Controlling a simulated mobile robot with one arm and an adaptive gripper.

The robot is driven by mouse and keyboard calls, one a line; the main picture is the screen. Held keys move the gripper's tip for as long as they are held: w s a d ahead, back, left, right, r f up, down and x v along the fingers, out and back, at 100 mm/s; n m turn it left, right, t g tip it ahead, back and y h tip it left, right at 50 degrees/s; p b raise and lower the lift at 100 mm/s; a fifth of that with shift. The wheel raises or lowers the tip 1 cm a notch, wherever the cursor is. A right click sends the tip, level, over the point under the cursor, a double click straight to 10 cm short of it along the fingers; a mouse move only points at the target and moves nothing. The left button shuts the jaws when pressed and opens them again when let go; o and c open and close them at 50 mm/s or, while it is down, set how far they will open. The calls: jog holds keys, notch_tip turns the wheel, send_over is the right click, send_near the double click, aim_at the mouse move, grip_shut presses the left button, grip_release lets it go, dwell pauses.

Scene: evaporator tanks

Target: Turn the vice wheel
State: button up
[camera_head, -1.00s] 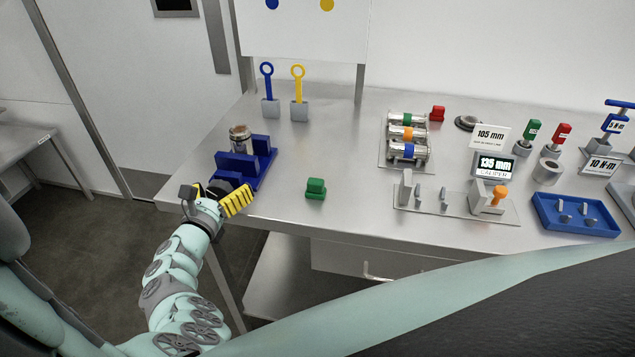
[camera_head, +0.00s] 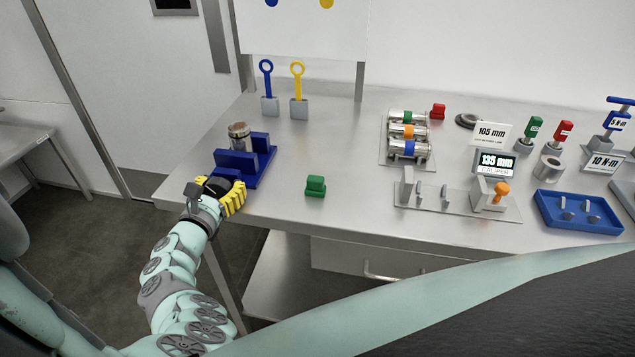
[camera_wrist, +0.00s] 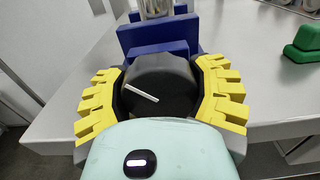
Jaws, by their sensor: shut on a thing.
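The vice wheel is a dark, faceted knob with a white line on its face (camera_wrist: 160,85). It sits on the front of the blue vice (camera_head: 246,163) at the table's left front corner. My gripper (camera_head: 221,194) has its yellow fingers on both sides of the wheel. In the wrist view the gripper (camera_wrist: 162,95) is shut on the wheel, and the white line slants down to the right. A metal cylinder (camera_head: 239,135) stands upright in the vice behind the blue jaw, its lower part hidden. In the head view my gripper mostly hides the wheel.
A green block (camera_head: 316,187) sits on the table right of the vice. Blue (camera_head: 267,85) and yellow (camera_head: 298,85) ring-topped tools stand in grey holders behind it. The table's front edge (camera_head: 290,229) runs just beside my gripper.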

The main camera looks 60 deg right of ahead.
jog(key=m+b, duration=0.1)
jog(key=m, duration=0.1)
jog(key=shift+m, duration=0.3)
jog(key=o, duration=1.2)
jog(key=shift+r, duration=0.1)
